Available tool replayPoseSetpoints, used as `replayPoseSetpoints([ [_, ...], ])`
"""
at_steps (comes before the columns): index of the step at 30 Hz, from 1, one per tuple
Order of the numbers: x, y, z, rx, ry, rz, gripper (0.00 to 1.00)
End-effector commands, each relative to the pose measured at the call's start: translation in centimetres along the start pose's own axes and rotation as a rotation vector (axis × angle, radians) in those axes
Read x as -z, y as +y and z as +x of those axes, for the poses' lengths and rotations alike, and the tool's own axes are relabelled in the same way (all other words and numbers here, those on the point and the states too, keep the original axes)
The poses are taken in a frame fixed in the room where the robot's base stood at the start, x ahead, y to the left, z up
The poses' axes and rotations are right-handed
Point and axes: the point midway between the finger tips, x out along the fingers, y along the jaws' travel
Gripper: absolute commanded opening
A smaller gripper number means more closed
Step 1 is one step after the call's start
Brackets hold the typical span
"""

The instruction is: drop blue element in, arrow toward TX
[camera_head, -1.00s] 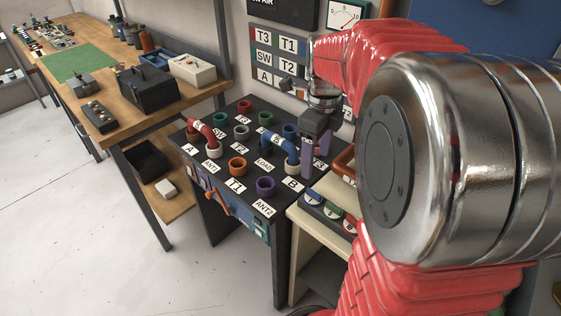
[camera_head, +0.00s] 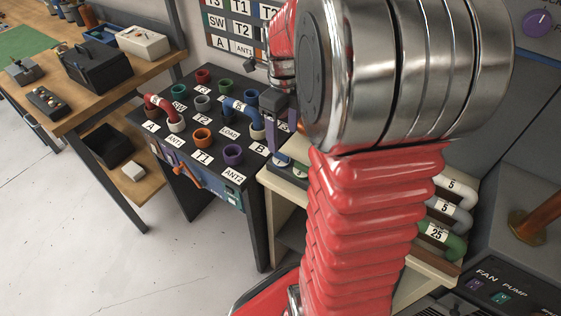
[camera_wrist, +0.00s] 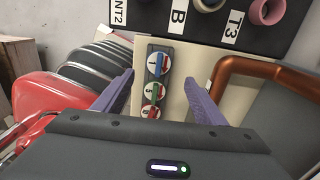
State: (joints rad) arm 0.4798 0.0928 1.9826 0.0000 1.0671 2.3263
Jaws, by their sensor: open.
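The blue element (camera_wrist: 158,63) is the round piece at the far end of a dark holder strip (camera_wrist: 147,84) in the wrist view. A green element (camera_wrist: 153,91) and a red element (camera_wrist: 149,112) sit in line below it. My gripper (camera_wrist: 158,82) is open and empty, its purple fingers apart on either side of the strip, with cream tabletop between. I cannot make out the blue element's arrow. In the head view my gripper (camera_head: 293,121) is partly hidden by my arm, above the strip. No receiving socket or TX mark for the element can be made out.
A dark patch panel (camera_head: 212,148) with coloured sockets, a red link (camera_head: 158,105) and a blue link (camera_head: 241,106) stands left of the cream table (camera_head: 268,182). A copper-coloured tube (camera_wrist: 228,72) lies close right of my gripper. Numbered links (camera_head: 452,187) are at right.

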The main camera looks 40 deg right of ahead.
Motion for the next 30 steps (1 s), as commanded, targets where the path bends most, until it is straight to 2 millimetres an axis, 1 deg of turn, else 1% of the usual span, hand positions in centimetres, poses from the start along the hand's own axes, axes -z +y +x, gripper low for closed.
replayPoseSetpoints([
  [1,0.0,0.1,0.9,-0.002,0.002,0.0,0.65],
  [3,0.0,0.0,1.9,-0.001,0.001,0.0,0.65],
  [7,0.0,0.0,3.0,0.0,0.0,0.0,0.65],
  [20,0.0,0.0,3.5,0.0,0.0,0.0,0.65],
  [23,-0.1,0.1,4.3,0.0,0.0,0.0,0.65],
  [30,-0.2,0.4,7.5,-0.001,0.001,0.0,0.65],
])
